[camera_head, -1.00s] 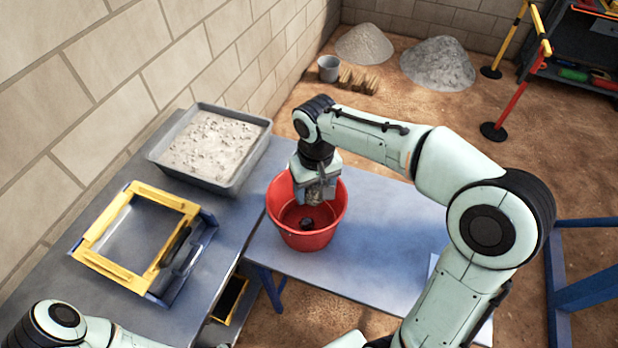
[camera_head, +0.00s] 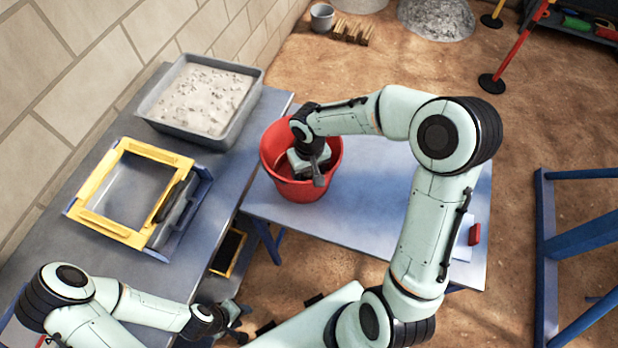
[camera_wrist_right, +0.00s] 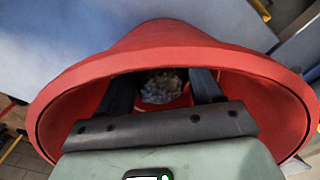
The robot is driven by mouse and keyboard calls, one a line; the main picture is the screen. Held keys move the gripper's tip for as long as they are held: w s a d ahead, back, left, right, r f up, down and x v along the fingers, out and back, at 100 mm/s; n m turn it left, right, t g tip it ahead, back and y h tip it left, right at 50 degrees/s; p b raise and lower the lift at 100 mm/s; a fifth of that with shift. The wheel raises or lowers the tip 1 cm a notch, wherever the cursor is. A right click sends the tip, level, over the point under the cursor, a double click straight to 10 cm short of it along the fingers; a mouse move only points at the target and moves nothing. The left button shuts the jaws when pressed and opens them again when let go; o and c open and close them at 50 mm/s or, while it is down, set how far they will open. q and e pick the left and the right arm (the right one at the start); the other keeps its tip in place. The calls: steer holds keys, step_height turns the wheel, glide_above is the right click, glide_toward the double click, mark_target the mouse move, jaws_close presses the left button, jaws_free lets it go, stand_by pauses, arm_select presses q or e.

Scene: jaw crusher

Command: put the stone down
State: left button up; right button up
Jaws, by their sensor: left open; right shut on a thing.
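A red bucket (camera_head: 290,190) stands upright on the blue-grey table, and its wall and rim fill much of the right wrist view (camera_wrist_right: 165,38). My right gripper (camera_head: 312,174) reaches down inside the bucket's mouth. It is shut on a rough grey stone (camera_wrist_right: 163,88), which shows between its two dark fingers in the right wrist view. The stone is hidden in the head view. I cannot tell whether the stone touches the bucket's bottom. My left gripper (camera_head: 236,322) is open and empty, low in the head view, away from the bucket.
A grey tray of pale gravel (camera_head: 147,113) and a yellow frame (camera_head: 131,232) sit on the left bench by the block wall. A small red object (camera_head: 474,234) lies at the table's right end. The table right of the bucket is mostly clear.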

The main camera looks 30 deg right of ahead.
arm_select(q)
steer(key=shift+s+f, duration=0.2)
arm_select(e)
steer(key=shift+f, duration=1.95)
arm_select(q)
steer(key=shift+f, duration=0.1)
arm_select(e)
steer(key=shift+f+b, duration=0.2)
steer(key=shift+b, duration=0.15)
steer(key=o, duration=1.2)
arm_select(q)
steer(key=shift+s, duration=0.15)
arm_select(e)
steer(key=shift+r, duration=0.1)
steer(key=shift+r, duration=0.2)
arm_select(q)
steer(key=shift+w+r+p, duration=0.75)
steer(key=shift+w+r, duration=0.05)
arm_select(e)
step_height(320, 180, up, 12)
steer(key=shift+f, duration=0.1)
